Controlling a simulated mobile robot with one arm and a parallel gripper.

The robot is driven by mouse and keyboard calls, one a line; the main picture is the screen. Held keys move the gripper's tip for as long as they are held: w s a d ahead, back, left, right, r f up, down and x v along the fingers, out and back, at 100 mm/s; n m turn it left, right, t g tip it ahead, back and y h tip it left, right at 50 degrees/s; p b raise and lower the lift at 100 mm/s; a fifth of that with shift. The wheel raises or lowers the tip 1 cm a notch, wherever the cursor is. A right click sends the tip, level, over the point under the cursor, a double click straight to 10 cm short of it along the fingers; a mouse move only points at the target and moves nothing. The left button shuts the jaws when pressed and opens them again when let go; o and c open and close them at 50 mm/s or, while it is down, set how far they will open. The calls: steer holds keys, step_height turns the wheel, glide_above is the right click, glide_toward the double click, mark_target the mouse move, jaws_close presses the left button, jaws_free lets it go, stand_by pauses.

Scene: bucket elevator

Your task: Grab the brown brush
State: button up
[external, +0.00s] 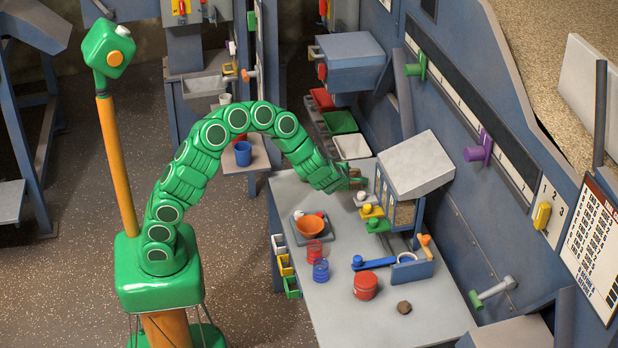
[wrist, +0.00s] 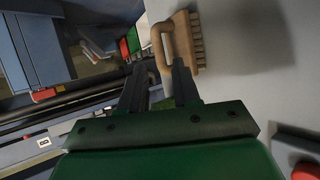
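The brown brush (wrist: 184,42) shows near the top middle of the wrist view, with a loop handle on its left and bristles on its right. My gripper (wrist: 163,66) is right at the brush, its two dark fingers apart and pointing at the handle. The near end of the handle lies at the fingertips. I see no clear contact of both fingers with it. In the external view my gripper (external: 352,180) is at the back of the grey table, left of the grey hopper box, and the brush is small and mostly hidden there.
The grey hopper box (external: 416,165) stands close to the right of my gripper. Red, green and white bins (external: 352,147) lie behind. An orange bowl (external: 309,227), blue and red cups, a red can (external: 365,285) and a blue lever (external: 375,263) stand on the table (external: 335,325).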

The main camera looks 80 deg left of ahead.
steer(key=shift+s+x, duration=0.15)
steer(key=shift+x, duration=1.05)
steer(key=shift+s+x, duration=0.15)
steer(key=shift+x, duration=3)
steer(key=shift+s+a+r, duration=0.1)
jaws_close()
